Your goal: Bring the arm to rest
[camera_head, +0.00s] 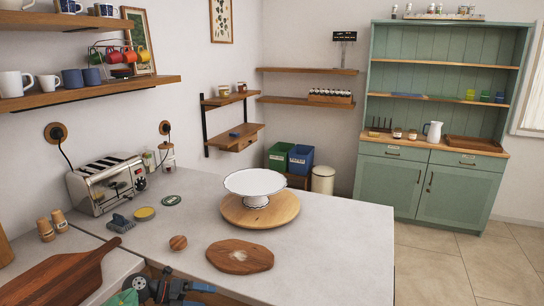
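Part of my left arm, with what looks like its gripper (185,289), shows at the bottom edge, left of the middle. It is dark grey and blue and lies in front of the counter's near edge, below the round wooden board (240,257). Its fingers are too small and partly cut off to tell whether they are open or shut. I see nothing clearly held in it. My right gripper is outside the view.
A white cake stand (254,183) stands on a round wooden base (260,211). A toaster (106,184), wooden shakers (52,225) and a paddle board (58,275) are at left. The counter's right part (335,245) is clear. A green cupboard (433,185) stands behind.

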